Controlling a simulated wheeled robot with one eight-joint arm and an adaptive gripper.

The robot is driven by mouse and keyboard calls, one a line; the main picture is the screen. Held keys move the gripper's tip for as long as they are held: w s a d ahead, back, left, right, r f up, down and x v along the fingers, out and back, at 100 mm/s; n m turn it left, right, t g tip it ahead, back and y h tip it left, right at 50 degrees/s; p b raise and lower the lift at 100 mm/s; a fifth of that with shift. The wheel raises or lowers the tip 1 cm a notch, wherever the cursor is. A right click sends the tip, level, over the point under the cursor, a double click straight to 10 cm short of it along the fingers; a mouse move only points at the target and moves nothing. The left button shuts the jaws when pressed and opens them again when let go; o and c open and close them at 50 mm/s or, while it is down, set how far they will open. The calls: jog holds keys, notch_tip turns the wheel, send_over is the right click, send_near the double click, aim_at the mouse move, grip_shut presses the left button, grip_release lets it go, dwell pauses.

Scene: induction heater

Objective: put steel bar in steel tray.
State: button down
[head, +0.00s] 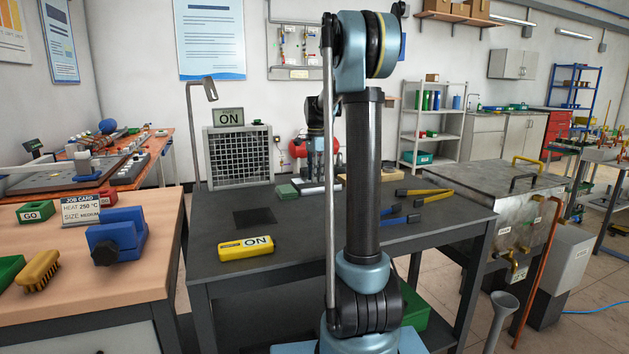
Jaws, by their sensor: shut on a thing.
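My gripper (321,176) is small and dark in the head view, at the far side of the dark grey workbench (290,225). It points down, partly hidden by my own upright arm. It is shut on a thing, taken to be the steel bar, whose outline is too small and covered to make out. A low pale, flat piece (310,189) lies on the bench under the gripper; I cannot tell whether it is the steel tray. No other steel tray can be picked out.
Yellow-handled tongs (425,194) and blue-handled tools (400,219) lie right. A metal tank (495,205) stands beyond the right edge.

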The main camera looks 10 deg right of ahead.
jog(key=shift+f, duration=0.7)
jog(key=c, duration=1.4)
grip_release()
notch_tip(320, 180, up, 12)
jog(key=shift+r, duration=0.1)
